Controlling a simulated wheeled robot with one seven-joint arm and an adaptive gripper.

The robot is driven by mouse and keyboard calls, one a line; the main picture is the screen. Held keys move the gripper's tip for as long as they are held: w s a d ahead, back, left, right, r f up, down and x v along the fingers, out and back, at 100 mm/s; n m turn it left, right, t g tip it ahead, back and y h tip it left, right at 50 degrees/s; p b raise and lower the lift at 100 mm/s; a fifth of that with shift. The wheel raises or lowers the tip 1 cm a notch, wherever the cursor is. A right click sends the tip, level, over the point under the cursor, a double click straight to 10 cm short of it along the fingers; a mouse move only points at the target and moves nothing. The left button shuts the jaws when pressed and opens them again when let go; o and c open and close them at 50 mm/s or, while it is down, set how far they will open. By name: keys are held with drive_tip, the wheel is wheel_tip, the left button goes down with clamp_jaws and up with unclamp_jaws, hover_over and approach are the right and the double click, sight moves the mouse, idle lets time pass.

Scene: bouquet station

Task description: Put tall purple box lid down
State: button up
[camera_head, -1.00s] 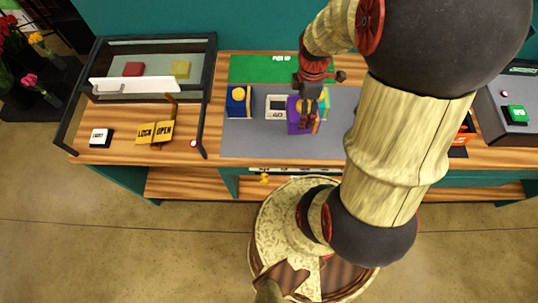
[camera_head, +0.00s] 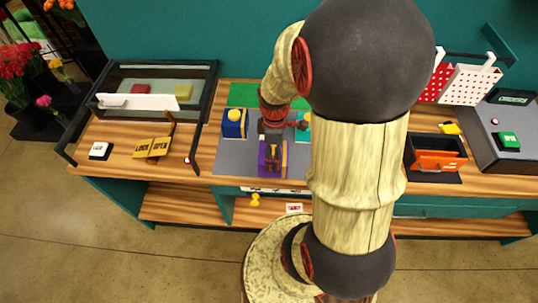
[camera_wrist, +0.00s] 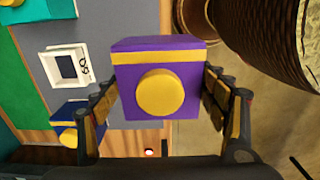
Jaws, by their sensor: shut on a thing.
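The purple box lid (camera_head: 270,168), with yellow trim, is at my gripper (camera_head: 273,150) near the front edge of the grey mat (camera_head: 232,158). In the wrist view, the purple lid (camera_wrist: 128,88) shows a round yellow knob and a yellow band. It sits between the two fingers of my gripper (camera_wrist: 160,95), which are shut on its sides. The lid hides what is under it, and I cannot tell whether it touches the mat or hangs above it.
A blue box (camera_head: 234,124) with a yellow knob stands left on the mat. A teal box (camera_head: 302,132) with a yellow knob is behind and right of the lid. A white display (camera_wrist: 64,66) lies on the mat.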

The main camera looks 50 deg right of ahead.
drive_tip(key=shift+w+d+f+b, duration=0.1)
drive_tip(key=shift+w+d+f, duration=0.6)
drive_tip(key=shift+f, duration=0.9)
drive_tip(key=shift+w+d+f+b, duration=0.15)
drive_tip(key=shift+w+d+f, duration=0.3)
drive_tip(key=shift+w+f, duration=0.85)
drive_tip(key=shift+w+d+f+b, duration=0.1)
drive_tip(key=shift+w+d+f, duration=0.5)
drive_tip(key=shift+f, duration=1.25)
drive_tip(key=shift+a+f, duration=0.1)
drive_tip(key=o, duration=1.1)
